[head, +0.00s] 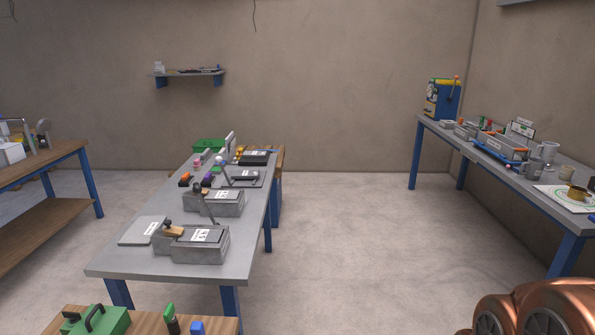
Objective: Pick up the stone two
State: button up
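The middle table holds several grey blocks with white labels. The nearest grey block (190,252) lies near the front of the table, with a tan piece with a dark knob (173,231) on its left part. A second grey block (225,208) lies behind it, with a dark handle-like part on it. A flatter dark slab (241,176) lies farther back. The labels are too small to read, so I cannot tell which one is stone two. Copper-coloured rounded parts of my own arm show at the bottom right; my gripper is not in view.
The grey middle table (135,265) has blue legs. A wooden surface with a green box (95,321) is at the front. A right workbench (545,177) carries tools, and a left workbench (65,152) stands opposite. Open floor (345,240) lies between the middle table and right workbench.

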aim_at(208, 180)
jog(key=i, duration=0.8)
jog(key=u, duration=1.15)
jog(key=i, duration=0.5)
jog(key=z, duration=1.1)
jog(key=i, duration=3)
jog(key=u, duration=1.1)
